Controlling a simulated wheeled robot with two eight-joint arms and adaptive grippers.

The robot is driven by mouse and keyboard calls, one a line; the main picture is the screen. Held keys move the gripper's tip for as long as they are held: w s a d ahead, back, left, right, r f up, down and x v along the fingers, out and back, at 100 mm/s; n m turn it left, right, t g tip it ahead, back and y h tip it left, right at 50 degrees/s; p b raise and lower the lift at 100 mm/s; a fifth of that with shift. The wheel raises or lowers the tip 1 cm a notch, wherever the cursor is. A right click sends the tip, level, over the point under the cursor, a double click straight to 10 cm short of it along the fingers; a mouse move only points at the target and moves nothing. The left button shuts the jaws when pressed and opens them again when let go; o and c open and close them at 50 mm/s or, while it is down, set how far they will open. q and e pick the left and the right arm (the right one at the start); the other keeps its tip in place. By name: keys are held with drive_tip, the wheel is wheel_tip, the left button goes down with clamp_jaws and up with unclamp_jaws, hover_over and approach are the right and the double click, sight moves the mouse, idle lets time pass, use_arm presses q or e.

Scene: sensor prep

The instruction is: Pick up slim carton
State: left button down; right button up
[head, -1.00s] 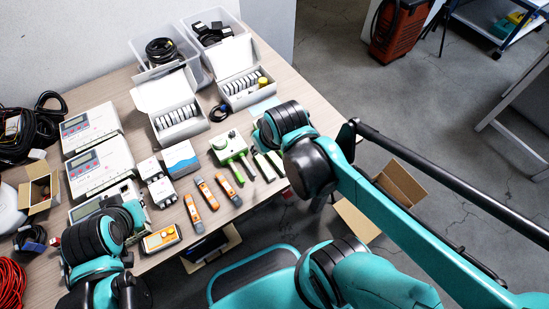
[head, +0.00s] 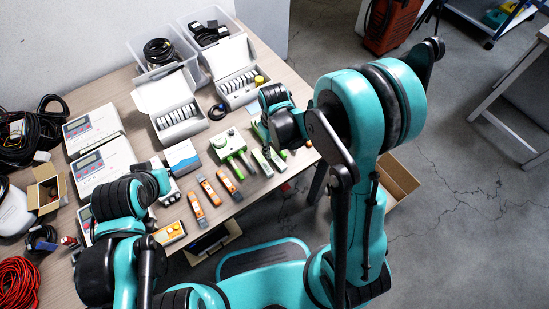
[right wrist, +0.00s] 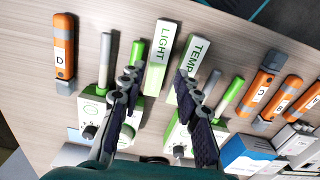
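Two slim white-and-green cartons lie side by side near the table's right edge. The carton marked LIGHT (right wrist: 160,58) and the carton marked TEMP (right wrist: 195,58) show clearly in the right wrist view. In the head view they are small, near the right wrist, and one carton (head: 262,163) shows its pale end. My right gripper (right wrist: 158,80) is open and empty above them. The near end of LIGHT lies between its fingers, and the right finger overlaps the near end of TEMP. My left arm reaches over the table at left in the head view; its fingers cannot be made out.
Green-and-white sensor units (right wrist: 95,118) with probes stand close on both sides of the cartons. Orange handheld devices (head: 209,190) lie to their left in the head view. Open white boxes (head: 178,112) stand behind. An open cardboard box (head: 398,182) is beyond the table edge.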

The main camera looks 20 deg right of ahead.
sight(274, 156)
wheel_tip(274, 156, down, 4)
drive_tip(key=shift+w+d+f+b, duration=0.1)
drive_tip(key=shift+b, duration=0.95)
drive_tip(key=shift+f, duration=0.25)
clamp_jaws()
drive_tip(key=shift+r, duration=0.2)
wheel_tip(274, 156, up, 4)
drive_tip(key=shift+r+p, duration=0.2)
drive_tip(key=shift+p, duration=1.05)
drive_tip(key=w+d+r+p, duration=0.35)
drive_tip(key=d+r, duration=0.25)
drive_tip(key=d, duration=0.5)
drive_tip(key=s+a+m, duration=0.2)
drive_tip(key=a+m, duration=0.2)
drive_tip(key=a, duration=0.2)
drive_tip(key=shift+s, duration=0.2)
